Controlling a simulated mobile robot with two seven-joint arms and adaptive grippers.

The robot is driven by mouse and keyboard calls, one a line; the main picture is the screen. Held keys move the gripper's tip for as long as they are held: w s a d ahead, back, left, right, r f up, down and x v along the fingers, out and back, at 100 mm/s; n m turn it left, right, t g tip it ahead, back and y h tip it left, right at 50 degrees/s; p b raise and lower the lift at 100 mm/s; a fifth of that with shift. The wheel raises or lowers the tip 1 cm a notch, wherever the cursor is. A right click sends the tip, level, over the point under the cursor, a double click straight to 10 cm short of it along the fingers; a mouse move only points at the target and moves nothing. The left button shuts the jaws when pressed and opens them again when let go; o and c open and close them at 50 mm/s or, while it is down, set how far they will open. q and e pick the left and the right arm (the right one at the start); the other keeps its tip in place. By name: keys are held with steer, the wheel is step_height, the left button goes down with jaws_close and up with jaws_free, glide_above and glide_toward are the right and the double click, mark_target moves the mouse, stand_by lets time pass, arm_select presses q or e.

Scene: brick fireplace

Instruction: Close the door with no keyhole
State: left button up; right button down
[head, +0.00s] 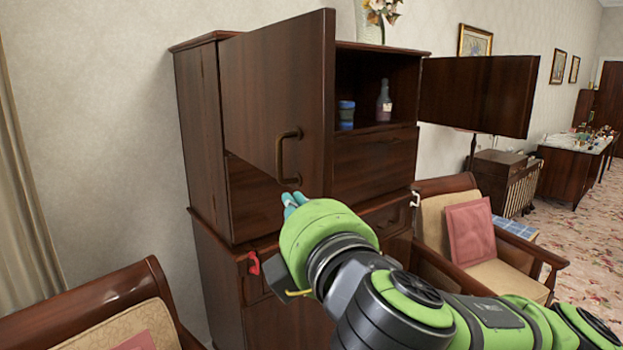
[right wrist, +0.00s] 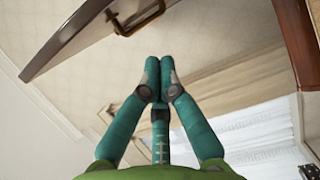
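A dark wooden cabinet (head: 205,140) has two upper doors standing open. The left door (head: 270,90) sticks out toward me and carries a brass handle (head: 288,155); a small detail beside the handle's lower end is too small to identify. The right door (head: 477,95) is swung out to the right; I see no handle or keyhole on its visible face. My right gripper (head: 291,203) is just below the left door's handle, apart from it in the right wrist view. There its teal fingers (right wrist: 159,68) are together with nothing between them. My left gripper is out of view.
A blue cup (head: 346,115) and a bottle (head: 384,101) stand inside the cabinet. A flower vase (head: 370,25) stands on top. Armchairs stand at the lower left (head: 130,300) and right (head: 470,235). A red item (head: 254,263) hangs at the cabinet's lower part.

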mark_target(312, 188)
steer(key=w+p, duration=0.1)
steer(key=w, duration=0.1)
steer(key=w+d+p, duration=0.1)
steer(key=w, duration=0.1)
steer(key=w+d+p, duration=0.1)
steer(key=w, duration=0.1)
steer(key=shift+w+d, duration=0.15)
steer(key=shift+w, duration=0.25)
